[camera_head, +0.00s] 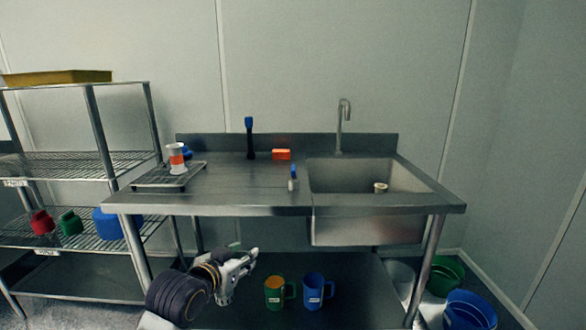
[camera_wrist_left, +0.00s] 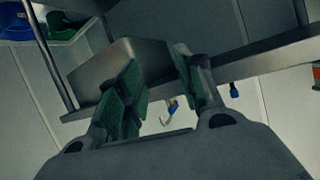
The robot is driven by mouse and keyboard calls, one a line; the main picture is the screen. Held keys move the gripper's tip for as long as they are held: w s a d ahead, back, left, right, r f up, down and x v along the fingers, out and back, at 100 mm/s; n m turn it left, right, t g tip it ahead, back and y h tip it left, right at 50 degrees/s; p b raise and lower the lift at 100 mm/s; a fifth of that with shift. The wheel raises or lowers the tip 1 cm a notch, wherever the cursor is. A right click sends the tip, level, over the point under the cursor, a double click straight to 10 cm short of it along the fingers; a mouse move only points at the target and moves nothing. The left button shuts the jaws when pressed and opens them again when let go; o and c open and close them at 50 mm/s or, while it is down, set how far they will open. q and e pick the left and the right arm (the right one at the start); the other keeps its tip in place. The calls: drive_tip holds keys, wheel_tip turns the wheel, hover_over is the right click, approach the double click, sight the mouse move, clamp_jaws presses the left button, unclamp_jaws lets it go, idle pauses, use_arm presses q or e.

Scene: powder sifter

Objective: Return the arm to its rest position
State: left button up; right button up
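My left gripper (camera_head: 250,258) is in front of the steel sink table, below its top edge at the lower left of the head view. In the left wrist view its two dark green finger pads (camera_wrist_left: 157,60) stand apart with nothing held between them. My left arm comes in from the bottom left. My right gripper shows in neither view.
The steel table (camera_head: 240,190) with a sink (camera_head: 335,178) is ahead. Green (camera_head: 274,292) and blue (camera_head: 312,290) mugs stand on its lower shelf, right of the gripper. A wire rack (camera_head: 75,165) is at left. Buckets (camera_head: 470,308) stand on the floor at right.

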use_arm(q)
drive_tip(key=s+a+f+g, duration=0.1)
drive_tip(key=s+f, duration=0.2)
drive_tip(key=f, duration=0.3)
drive_tip(key=s+f+n+g+y, duration=0.1)
drive_tip(key=s+f+g, duration=0.1)
drive_tip(key=s+f, duration=0.35)
drive_tip(key=s+a+f+g, duration=0.1)
drive_tip(key=s+f, duration=0.1)
drive_tip(key=f, duration=0.6)
drive_tip(key=s+f+n+g+p, duration=0.1)
drive_tip(key=s+f+g, duration=0.3)
drive_tip(key=s+f, duration=0.9)
drive_tip(key=shift+s+f, duration=0.15)
drive_tip(key=shift+s, duration=0.8)
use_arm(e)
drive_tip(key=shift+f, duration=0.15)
use_arm(q)
drive_tip(key=shift+d+f+p, duration=0.1)
drive_tip(key=shift+p, duration=0.2)
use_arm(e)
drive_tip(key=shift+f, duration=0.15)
